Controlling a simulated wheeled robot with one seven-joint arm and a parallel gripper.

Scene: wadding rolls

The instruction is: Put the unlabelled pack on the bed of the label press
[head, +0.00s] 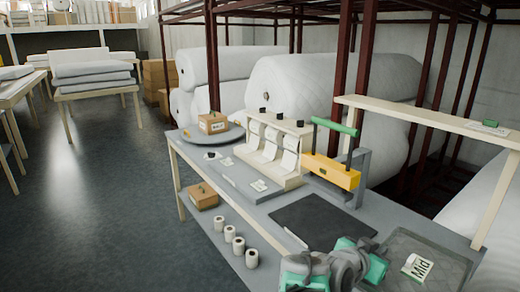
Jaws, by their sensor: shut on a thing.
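The label press (333,170) stands at the back right of the grey bench, with a yellow head and a green handle bar. Its bed is mostly hidden behind the head, and I see no pack there. Grey and green links of my arm show at the bottom edge, over the bench's near side. My gripper's fingers and anything between them are not in view. A brown pack (202,196) with a dark top piece sits on the lower shelf, with no clear label visible. Another brown pack (213,123) with a white label sits on a round grey plate (228,136).
A black mat (318,222) lies bare before the press. A cream label stand (272,150) is left of the press. Several white rolls (238,243) line the lower shelf. Dark red posts rise behind.

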